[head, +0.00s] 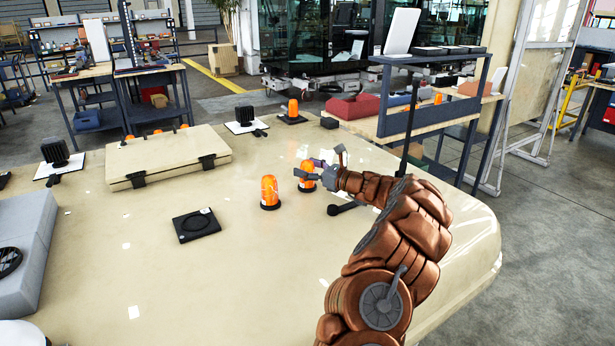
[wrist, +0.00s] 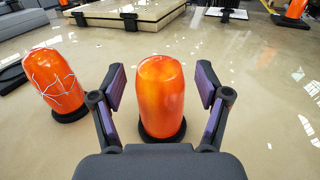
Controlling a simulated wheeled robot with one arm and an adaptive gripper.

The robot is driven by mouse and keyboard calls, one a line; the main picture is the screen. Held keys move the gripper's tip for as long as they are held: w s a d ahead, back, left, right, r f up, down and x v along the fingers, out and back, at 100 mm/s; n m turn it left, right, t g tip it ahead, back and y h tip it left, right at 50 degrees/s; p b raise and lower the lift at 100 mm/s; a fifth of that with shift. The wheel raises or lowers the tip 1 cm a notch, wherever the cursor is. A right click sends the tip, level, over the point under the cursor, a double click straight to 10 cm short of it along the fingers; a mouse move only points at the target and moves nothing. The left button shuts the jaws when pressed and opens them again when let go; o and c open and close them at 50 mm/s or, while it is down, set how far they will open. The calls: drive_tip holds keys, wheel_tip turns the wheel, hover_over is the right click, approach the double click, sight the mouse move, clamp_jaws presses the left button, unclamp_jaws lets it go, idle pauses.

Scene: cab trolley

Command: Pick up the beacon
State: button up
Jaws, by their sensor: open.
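An orange beacon (head: 307,178) with a black base stands upright on the pale cab roof. In the wrist view this beacon (wrist: 161,92) stands between my open fingers, with a gap visible on both sides. My gripper (head: 319,165) is at its height and partly hides it in the head view. A second orange beacon (head: 269,191) stands just to the left; in the wrist view this cracked-looking beacon (wrist: 55,82) has pale branching lines on its dome. A third beacon (head: 293,110) stands at the roof's far edge.
A black square plate (head: 196,225) lies left of the beacons. A dark long-handled part (head: 346,208) lies beneath my arm. A raised hatch (head: 168,155) is behind at left, with black-box units on white plates nearby. The front roof area is clear.

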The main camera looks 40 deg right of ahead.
sight(310, 164)
drive_tip(key=c, duration=1.4)
wheel_tip(310, 164, up, 3)
drive_tip(key=shift+r+b, duration=0.2)
drive_tip(key=shift+b, duration=0.3)
drive_tip(key=shift+s+a+r, duration=0.1)
drive_tip(key=shift+s, duration=0.6)
drive_tip(key=s+a+b, duration=0.1)
drive_tip(key=s, duration=0.3)
drive_tip(key=s+a+r, duration=0.1)
drive_tip(key=s+a, duration=0.1)
drive_tip(key=s, duration=0.3)
drive_tip(key=s+a+b, duration=0.1)
drive_tip(key=s+a, duration=0.1)
drive_tip(key=s, duration=0.2)
drive_tip(key=shift+s+a+r+b, duration=0.2)
drive_tip(key=shift+s+b, duration=0.1)
drive_tip(key=shift+b, duration=0.05)
